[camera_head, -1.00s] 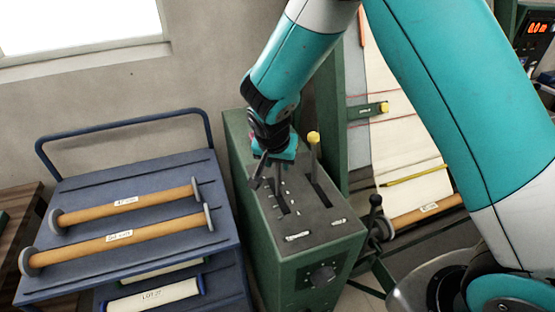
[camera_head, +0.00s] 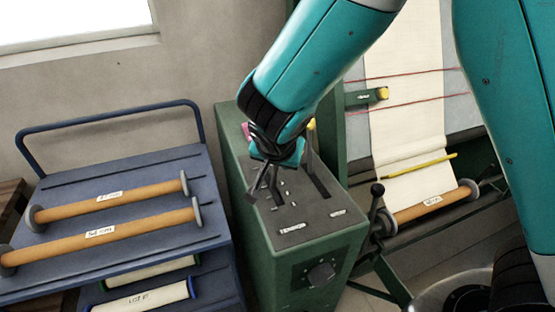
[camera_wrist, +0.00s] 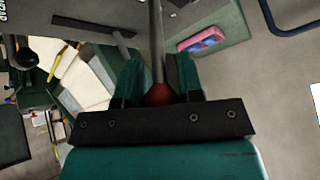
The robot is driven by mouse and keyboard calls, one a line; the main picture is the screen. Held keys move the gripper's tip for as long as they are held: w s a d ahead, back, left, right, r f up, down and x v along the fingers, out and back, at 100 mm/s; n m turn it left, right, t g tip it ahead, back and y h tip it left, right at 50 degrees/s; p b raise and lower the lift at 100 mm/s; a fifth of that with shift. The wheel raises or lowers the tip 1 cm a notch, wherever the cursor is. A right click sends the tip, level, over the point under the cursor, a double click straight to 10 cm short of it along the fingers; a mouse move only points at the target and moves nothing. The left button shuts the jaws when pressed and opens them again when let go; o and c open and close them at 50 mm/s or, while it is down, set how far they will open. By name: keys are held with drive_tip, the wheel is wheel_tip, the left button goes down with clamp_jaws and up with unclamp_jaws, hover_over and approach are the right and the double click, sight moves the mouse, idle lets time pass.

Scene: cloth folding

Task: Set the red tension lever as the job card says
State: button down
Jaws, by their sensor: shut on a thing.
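My gripper (camera_head: 263,188) is over the left slot of the green console (camera_head: 330,222), pointing down. In the wrist view my gripper (camera_wrist: 158,82) has its two teal fingers closed on the red knob of the tension lever (camera_wrist: 159,95). The lever's grey shaft runs up the picture from the knob. In the head view my gripper and wrist hide the red knob. A second lever with a yellow knob (camera_head: 312,125) stands in the right slot, partly behind my arm.
A pink object (camera_head: 246,131) lies at the console's back left. A blue trolley (camera_head: 130,176) with orange-brown rolls stands to the left. A cloth web (camera_head: 408,130) with a yellow bar (camera_head: 424,165) is on the right. A black-knobbed lever (camera_head: 377,190) stands beside the console's right side.

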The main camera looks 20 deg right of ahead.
drive_tip(key=c, duration=0.9)
unclamp_jaws()
drive_tip(key=shift+r, duration=0.1)
drive_tip(key=b+v, duration=0.2)
drive_tip(key=v, duration=1.5)
drive_tip(key=shift+r, duration=0.15)
drive_tip(key=shift+s, duration=0.1)
